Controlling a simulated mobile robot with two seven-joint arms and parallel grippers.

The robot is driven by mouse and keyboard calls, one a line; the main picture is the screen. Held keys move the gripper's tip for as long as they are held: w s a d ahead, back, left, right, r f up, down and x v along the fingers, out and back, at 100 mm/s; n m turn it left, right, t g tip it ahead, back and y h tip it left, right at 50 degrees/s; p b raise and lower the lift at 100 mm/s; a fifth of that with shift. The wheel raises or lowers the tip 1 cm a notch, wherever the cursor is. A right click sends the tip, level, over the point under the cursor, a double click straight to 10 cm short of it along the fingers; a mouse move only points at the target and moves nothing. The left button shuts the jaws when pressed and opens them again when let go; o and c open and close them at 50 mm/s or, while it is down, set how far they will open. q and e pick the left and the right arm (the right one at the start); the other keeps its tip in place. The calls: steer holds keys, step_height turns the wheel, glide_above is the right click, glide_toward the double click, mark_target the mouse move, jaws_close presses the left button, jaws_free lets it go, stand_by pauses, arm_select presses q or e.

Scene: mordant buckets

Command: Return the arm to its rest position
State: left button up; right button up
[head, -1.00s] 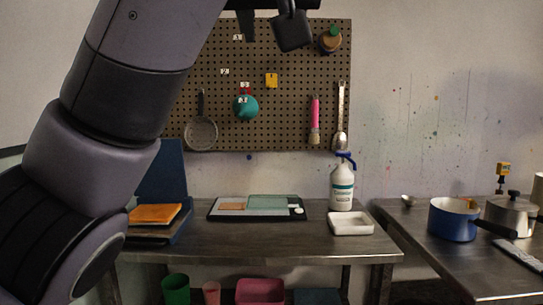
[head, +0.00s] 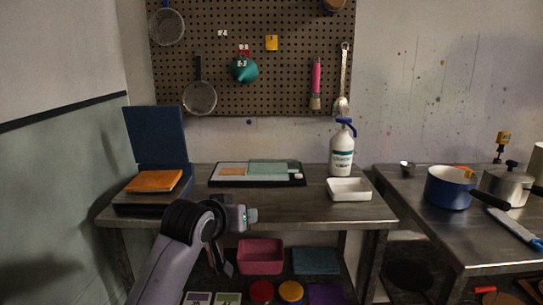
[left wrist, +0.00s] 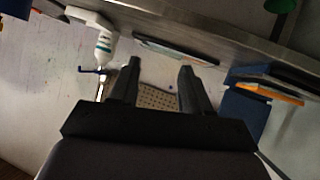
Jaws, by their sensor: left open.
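My left arm comes up from the bottom of the head view, left of centre, in front of the workbench. Its wrist is bent over near the bench's front edge, and dark finger parts of my left gripper (head: 222,262) hang below it. In the left wrist view the two fingers of my left gripper (left wrist: 158,84) stand apart with nothing between them. The perforated board (left wrist: 158,98) shows beyond the gap. My right gripper is not in view.
The workbench (head: 300,208) holds a blue case with an orange pad (head: 154,181), a flat tray (head: 215,181), a white jug (head: 341,158) and a white dish (head: 349,190). Pink bin (head: 261,257) sits below. A blue pot (head: 447,190) stands on the right table.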

arm_select(q)
steer(key=s+a+f+p, duration=0.1)
steer(key=s+a+f, duration=0.2)
steer(key=s+f, duration=0.5)
steer(key=s+a+f+p, duration=0.1)
steer(key=s+a+f, duration=0.3)
steer(key=f, duration=0.8)
steer(key=s+a+f+p, duration=0.1)
steer(key=s+a+f, duration=0.2)
steer(key=s, duration=0.7)
steer(key=s+a+f+m+g+y+p, duration=0.1)
steer(key=s+a+f, duration=0.2)
steer(key=s, duration=0.8)
steer(key=shift+a+f+y, duration=0.15)
steer(key=shift+f+y, duration=0.15)
steer(key=shift+f, duration=0.65)
